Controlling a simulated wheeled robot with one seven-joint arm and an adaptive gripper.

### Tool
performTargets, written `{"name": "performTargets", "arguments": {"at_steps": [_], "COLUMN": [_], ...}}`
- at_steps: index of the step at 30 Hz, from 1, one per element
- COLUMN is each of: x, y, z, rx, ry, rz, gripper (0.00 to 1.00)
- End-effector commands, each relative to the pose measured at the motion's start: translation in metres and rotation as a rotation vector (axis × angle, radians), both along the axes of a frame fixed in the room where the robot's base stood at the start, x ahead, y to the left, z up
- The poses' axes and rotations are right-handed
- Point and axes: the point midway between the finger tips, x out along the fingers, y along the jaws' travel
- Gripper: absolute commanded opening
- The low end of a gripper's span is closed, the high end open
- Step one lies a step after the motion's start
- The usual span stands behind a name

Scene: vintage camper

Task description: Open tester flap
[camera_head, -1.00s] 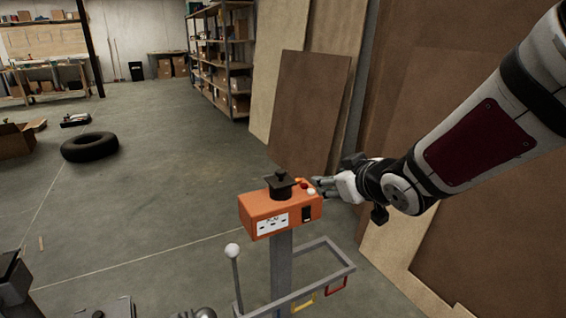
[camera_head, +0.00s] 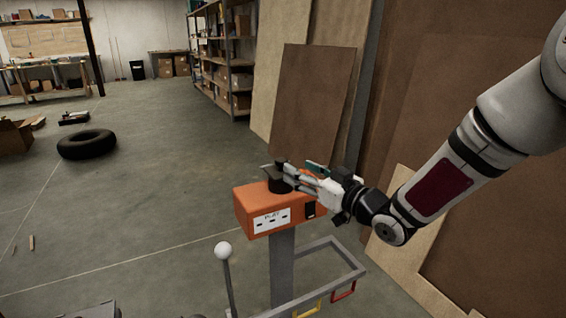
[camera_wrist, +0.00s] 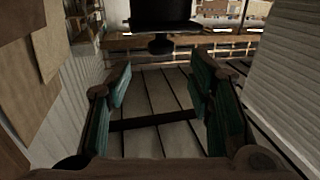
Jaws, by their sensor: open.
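An orange box (camera_head: 262,214) with a white label sits on a grey post in the head view. A black fitting (camera_head: 279,187) with a knob stands on its top; I cannot tell which part of it is the flap. My gripper (camera_head: 296,178) reaches in from the right, just above the box top, with its fingertips at the fitting. Contact is unclear. My gripper also shows in the wrist view (camera_wrist: 162,92), its teal-padded fingers apart with nothing between them. A dark panel with a rounded knob (camera_wrist: 160,44) is beyond the fingers there.
A white-knobbed lever (camera_head: 224,251) rises in front of the post, beside a grey frame (camera_head: 335,262) with yellow and red handles. Wooden panels (camera_head: 310,105) lean close behind my arm. A tyre (camera_head: 87,145) lies far left. The floor between is mostly clear.

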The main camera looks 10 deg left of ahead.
Motion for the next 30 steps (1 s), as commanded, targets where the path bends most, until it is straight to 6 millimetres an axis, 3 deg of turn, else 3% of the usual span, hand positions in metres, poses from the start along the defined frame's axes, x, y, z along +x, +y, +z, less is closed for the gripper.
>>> {"name": "performTargets", "arguments": {"at_steps": [6,12,26,30], "x": [0.029,0.047,0.055,0.055], "y": [0.032,0.051,0.059,0.058], "z": [0.0,0.0,0.0,0.0], "rx": [0.001,-0.001,-0.001,-0.001], "ry": [-0.002,-0.001,0.001,0.0], "rz": [0.003,0.001,-0.001,-0.001], "gripper": [0.48,0.48,0.48,0.16]}}
